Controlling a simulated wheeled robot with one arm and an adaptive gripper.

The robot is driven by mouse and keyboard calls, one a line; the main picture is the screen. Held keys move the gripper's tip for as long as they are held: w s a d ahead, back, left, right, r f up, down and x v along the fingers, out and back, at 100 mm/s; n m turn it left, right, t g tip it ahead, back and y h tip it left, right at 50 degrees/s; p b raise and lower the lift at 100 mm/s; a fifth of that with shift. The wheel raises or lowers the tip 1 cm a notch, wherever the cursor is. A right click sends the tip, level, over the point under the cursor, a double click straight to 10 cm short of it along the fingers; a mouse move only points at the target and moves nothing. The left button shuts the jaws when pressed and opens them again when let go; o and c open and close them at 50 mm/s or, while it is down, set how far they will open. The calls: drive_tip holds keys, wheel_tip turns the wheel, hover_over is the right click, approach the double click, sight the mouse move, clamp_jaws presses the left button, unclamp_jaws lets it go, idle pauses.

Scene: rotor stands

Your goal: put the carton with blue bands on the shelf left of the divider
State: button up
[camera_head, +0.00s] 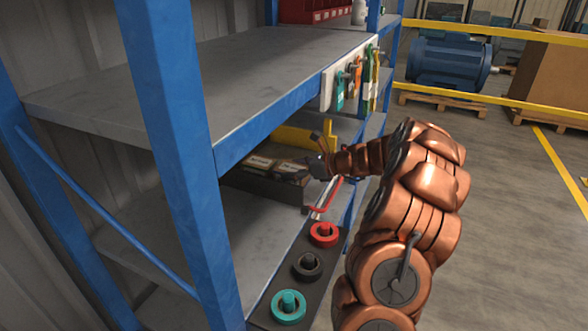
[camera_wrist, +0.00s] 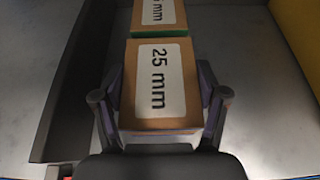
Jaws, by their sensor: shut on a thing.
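In the wrist view my gripper (camera_wrist: 160,110) is shut on a tan carton (camera_wrist: 160,85) with a white "25 mm" label. A thin bluish edge shows at its near end; the rest of its bands is hidden. Another labelled carton (camera_wrist: 160,14) with a green band stands just beyond it. A dark upright wall, which looks like the divider (camera_wrist: 80,75), runs along the left of the cartons. Bare shelf (camera_wrist: 32,50) shows left of it. In the head view my gripper (camera_head: 318,166) is at the cartons (camera_head: 262,162) on the lower shelf, partly shaded.
A yellow object (camera_head: 302,138) stands behind the cartons and at the right in the wrist view. Red, black and teal rings (camera_head: 306,265) sit on a dark strip along the front edge. The upper shelf (camera_head: 215,75) overhangs, with a blue post (camera_head: 175,130) nearby.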

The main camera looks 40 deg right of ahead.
drive_tip(key=shift+f, duration=0.2)
drive_tip(key=o, duration=1.3)
drive_tip(key=shift+r, duration=0.15)
drive_tip(key=b+v, duration=0.2)
drive_tip(key=v, duration=1)
drive_tip(key=shift+d, duration=0.1)
